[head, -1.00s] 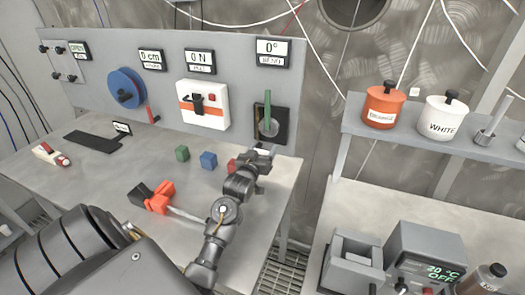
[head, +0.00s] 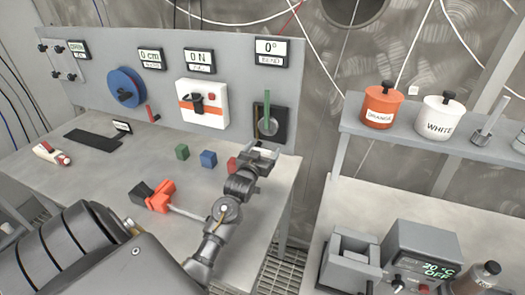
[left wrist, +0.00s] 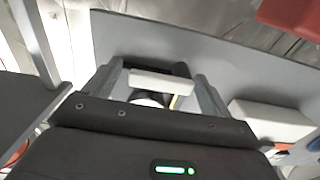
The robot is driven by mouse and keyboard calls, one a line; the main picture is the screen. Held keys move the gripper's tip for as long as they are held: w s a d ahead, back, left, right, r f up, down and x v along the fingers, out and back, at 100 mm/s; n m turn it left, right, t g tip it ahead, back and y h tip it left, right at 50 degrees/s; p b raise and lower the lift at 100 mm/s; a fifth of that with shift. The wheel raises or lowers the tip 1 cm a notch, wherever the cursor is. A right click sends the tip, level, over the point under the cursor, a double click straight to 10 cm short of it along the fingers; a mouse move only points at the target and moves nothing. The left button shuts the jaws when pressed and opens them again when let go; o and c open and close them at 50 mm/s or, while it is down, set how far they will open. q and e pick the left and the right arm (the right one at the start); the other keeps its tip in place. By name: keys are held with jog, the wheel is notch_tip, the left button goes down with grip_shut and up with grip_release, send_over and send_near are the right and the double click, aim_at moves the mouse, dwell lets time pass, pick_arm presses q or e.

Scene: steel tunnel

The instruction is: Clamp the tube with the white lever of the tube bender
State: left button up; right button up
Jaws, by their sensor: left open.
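The tube bender is on the grey panel's right end, under the "0° BEND" display (head: 271,52). In the left wrist view, a white bar (left wrist: 161,81), possibly the white lever, lies across the space between the open fingers (left wrist: 161,76). I cannot tell whether they touch it. The tube is not clearly visible. My right gripper is not in view.
Green (head: 182,152), blue (head: 208,159) and red (head: 232,163) blocks stand left of the gripper. An orange-black tool (head: 152,196) lies nearer. The panel carries a blue reel (head: 124,87) and a white box (head: 203,112).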

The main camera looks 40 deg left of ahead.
pick_arm(q)
jog(key=b+v, duration=0.2)
jog(key=v, duration=0.8)
jog(key=shift+s, duration=0.35)
jog(key=shift+d+r, duration=0.1)
jog(key=shift+d, duration=0.05)
